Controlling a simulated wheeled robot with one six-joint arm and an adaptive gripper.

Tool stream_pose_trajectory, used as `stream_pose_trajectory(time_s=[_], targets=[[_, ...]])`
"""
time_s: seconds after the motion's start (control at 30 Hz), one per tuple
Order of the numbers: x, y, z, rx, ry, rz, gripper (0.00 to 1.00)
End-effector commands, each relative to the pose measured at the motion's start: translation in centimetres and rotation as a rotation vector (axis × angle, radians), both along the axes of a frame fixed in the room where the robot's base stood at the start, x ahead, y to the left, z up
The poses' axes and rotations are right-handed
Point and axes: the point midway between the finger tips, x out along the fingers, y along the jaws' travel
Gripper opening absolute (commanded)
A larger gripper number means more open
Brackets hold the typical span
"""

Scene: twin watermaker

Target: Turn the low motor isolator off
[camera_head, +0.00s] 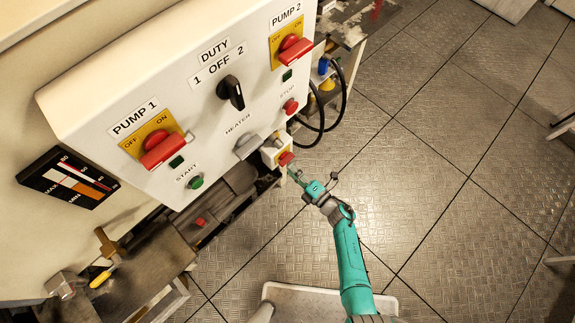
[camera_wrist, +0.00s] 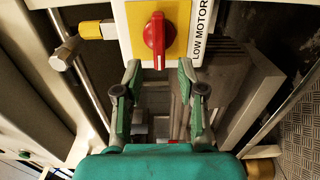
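The low motor isolator is a red rotary handle (camera_wrist: 156,35) on a yellow plate (camera_wrist: 178,22) in a white box, labelled LOW MOTOR along its right side. Its handle stands upright in the wrist view. In the head view the red handle (camera_head: 285,158) shows small below the big panel. My gripper (camera_wrist: 159,70) is open, its two fingers apart below the handle in the wrist view, with nothing between them. In the head view my gripper (camera_head: 296,174) is just to the lower right of the handle. I cannot tell whether a fingertip touches the box.
The white panel (camera_head: 150,95) above carries PUMP 1 and PUMP 2 red handles, a black DUTY selector (camera_head: 231,92), a red stop button (camera_head: 290,106) and a green start button (camera_head: 195,182). Black cables (camera_head: 338,105) hang at right. The tiled floor (camera_head: 430,180) is open.

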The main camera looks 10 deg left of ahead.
Motion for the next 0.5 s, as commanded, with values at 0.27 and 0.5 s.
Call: stream_pose_trajectory(time_s=[0.27,0.5], targets=[[-3.3,-4.4,0.0,-0.001,0.0,-0.004,0.4],[-4.7,-6.2,0.0,-0.001,-0.001,-0.002,0.4]])
